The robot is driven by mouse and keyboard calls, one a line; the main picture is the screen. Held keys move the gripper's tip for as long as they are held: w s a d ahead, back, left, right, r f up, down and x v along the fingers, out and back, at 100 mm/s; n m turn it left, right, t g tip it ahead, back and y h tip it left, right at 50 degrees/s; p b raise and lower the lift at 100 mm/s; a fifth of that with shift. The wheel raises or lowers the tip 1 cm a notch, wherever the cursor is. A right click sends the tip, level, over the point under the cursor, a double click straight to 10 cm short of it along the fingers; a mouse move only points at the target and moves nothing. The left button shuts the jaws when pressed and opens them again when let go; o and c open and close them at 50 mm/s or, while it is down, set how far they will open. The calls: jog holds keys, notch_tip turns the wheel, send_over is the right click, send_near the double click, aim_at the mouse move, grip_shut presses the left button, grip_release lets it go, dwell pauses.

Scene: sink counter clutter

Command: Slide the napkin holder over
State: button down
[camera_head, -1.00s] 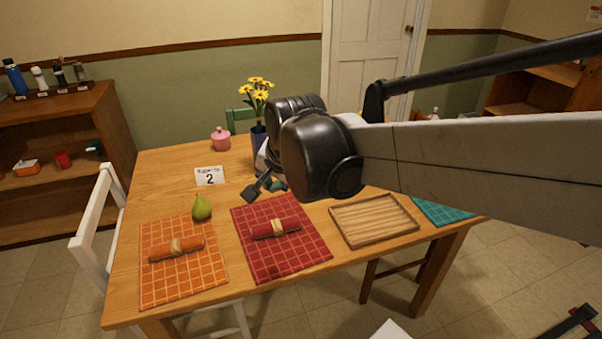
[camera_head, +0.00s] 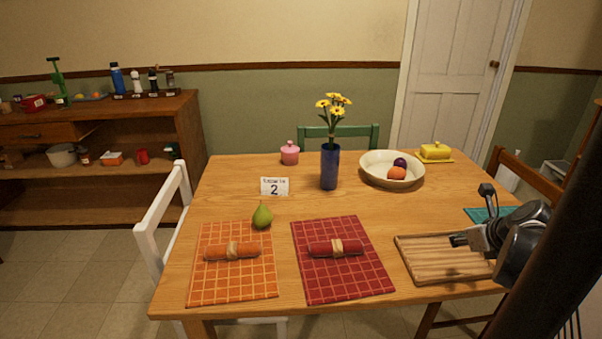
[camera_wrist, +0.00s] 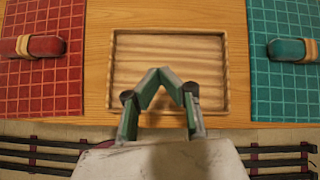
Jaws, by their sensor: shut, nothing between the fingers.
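I see no upright napkin holder that I can name for sure. A red rolled napkin (camera_head: 335,248) with a tan band lies on the red checked mat (camera_head: 340,280). An orange rolled napkin (camera_head: 232,251) lies on the orange mat (camera_head: 232,286). The wrist view shows a teal rolled napkin (camera_wrist: 293,50) on the teal mat (camera_wrist: 285,95). My gripper (camera_head: 457,239) is shut and empty at the wooden tray (camera_head: 438,273). In the wrist view my gripper (camera_wrist: 165,74) points at the tray's near half, between the red and teal mats; contact cannot be told.
A green pear (camera_head: 262,216), a number card (camera_head: 274,187), a blue vase (camera_head: 330,168), a pink jar (camera_head: 289,153), a fruit bowl (camera_head: 378,178) and a yellow butter dish (camera_head: 435,153) stand on the table. Chairs surround it. Bare wood shows around the vase and card.

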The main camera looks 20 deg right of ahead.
aim_at(434, 235)
jog(key=shift+s+d+f+m, duration=0.3)
jog(key=shift+s+d+m, duration=0.15)
jog(key=shift+d+m, duration=0.05)
jog(key=shift+s+d+f+m, duration=0.25)
jog(key=shift+s+d+m, duration=0.2)
jog(key=shift+m, duration=0.05)
jog(key=b+x, duration=0.3)
jog(key=x, duration=0.6)
jog(key=shift+w+d, duration=0.1)
jog(key=shift+w, duration=0.1)
jog(key=w, duration=0.1)
jog(key=w+d+b, duration=0.1)
jog(key=w, duration=0.1)
jog(key=shift+f, duration=0.15)
jog(key=shift+w+d, duration=0.2)
jog(key=shift+w, duration=0.35)
jog(key=shift+d, duration=0.1)
